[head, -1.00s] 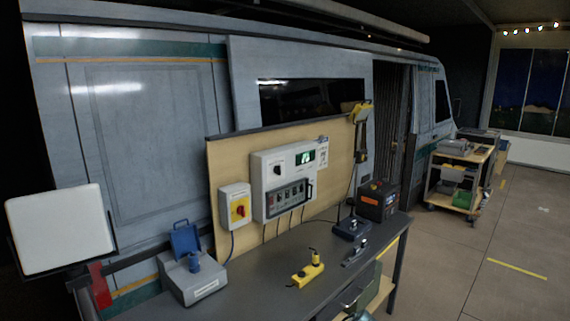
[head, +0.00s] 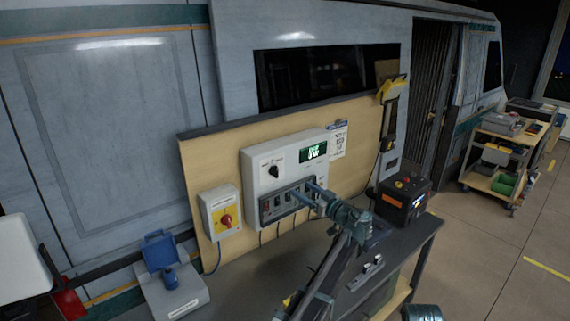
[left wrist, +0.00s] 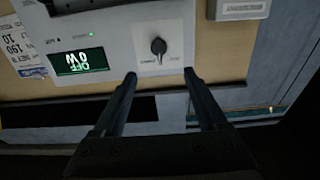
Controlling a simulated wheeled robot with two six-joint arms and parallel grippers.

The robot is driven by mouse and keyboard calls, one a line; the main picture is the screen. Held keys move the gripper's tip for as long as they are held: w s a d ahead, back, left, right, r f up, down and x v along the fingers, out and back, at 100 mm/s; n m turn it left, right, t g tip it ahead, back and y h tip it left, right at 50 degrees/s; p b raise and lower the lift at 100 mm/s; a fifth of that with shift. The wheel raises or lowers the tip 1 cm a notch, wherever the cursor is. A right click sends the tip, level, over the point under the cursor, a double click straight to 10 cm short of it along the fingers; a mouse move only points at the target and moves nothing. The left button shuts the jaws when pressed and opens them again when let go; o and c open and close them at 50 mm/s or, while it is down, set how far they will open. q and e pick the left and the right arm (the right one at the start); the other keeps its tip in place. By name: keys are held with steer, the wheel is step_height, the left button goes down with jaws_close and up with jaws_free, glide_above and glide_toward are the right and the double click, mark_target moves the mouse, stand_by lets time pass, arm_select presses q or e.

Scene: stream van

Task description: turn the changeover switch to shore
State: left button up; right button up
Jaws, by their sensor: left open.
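The changeover switch is a black rotary knob (head: 273,171) on the white panel box (head: 254,160), left of its green display (head: 313,152). In the left wrist view, which sees the panel upside down, the knob (left wrist: 158,46) sits just beyond the fingertips, and the display (left wrist: 80,62) reads OFF and 0 W. The small labels around the knob are too blurred to read. My left gripper (head: 303,188) is in front of the panel's lower part, below and right of the knob. Its fingers (left wrist: 159,74) are apart with nothing between them.
On the dark bench (head: 418,240) is a black-and-orange unit (head: 402,199). A loaded trolley (head: 500,155) stands at right.

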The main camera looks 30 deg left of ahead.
mark_target(277, 172)
arm_select(q)
steer(key=x, duration=1.4)
steer(key=shift+w+r, duration=0.25)
steer(key=shift+r, duration=0.1)
jaws_close()
